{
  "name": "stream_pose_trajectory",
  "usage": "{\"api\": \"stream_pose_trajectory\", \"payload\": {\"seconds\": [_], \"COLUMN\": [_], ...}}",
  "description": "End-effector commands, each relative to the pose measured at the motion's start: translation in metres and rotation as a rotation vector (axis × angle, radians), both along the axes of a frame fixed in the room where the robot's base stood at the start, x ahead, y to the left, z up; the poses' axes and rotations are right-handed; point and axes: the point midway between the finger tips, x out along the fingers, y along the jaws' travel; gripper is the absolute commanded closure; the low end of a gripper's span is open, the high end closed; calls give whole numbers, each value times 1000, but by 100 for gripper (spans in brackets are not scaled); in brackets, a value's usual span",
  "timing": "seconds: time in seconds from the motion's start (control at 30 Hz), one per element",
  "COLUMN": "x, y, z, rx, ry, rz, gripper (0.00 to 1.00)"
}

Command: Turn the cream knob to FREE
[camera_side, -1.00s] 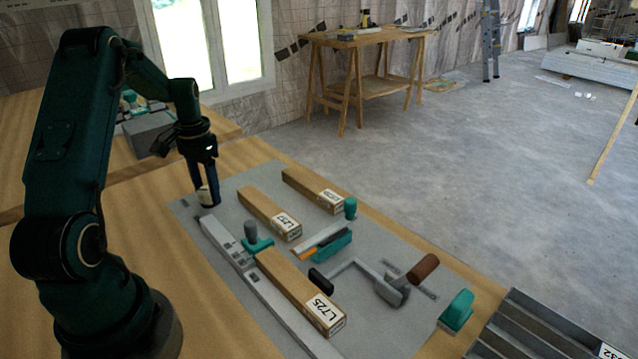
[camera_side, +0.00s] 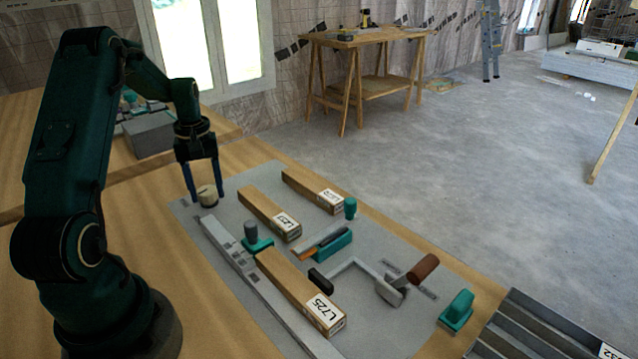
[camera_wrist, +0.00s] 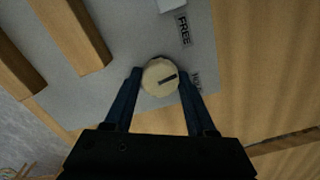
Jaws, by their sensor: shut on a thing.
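The cream knob (camera_side: 208,196) stands at the far left corner of the grey mat. In the wrist view the cream knob (camera_wrist: 160,77) is round, with a dark pointer line aimed right and slightly up. The FREE label (camera_wrist: 184,29) lies above and right of it. A second label (camera_wrist: 197,84) is partly hidden by a finger. My gripper (camera_wrist: 159,78) has one finger on each side of the knob and is shut on it. In the side view my gripper (camera_side: 203,184) points down over the knob.
Several wooden blocks, one a block marked L725 (camera_side: 293,283), lie on the grey mat (camera_side: 370,330). A long grey rail (camera_side: 255,284), a teal block (camera_side: 334,246) and a brown-handled tool (camera_side: 424,267) also lie there.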

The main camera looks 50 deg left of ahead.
Motion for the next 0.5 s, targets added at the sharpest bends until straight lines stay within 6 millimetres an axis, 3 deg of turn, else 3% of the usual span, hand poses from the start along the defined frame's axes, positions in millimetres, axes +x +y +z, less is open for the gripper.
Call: {"api": "stream_pose_trajectory", "payload": {"seconds": [0.5], "x": [0], "y": [0], "z": [1], "rx": [2], "ry": [-1], "rz": [446], "gripper": [100]}}
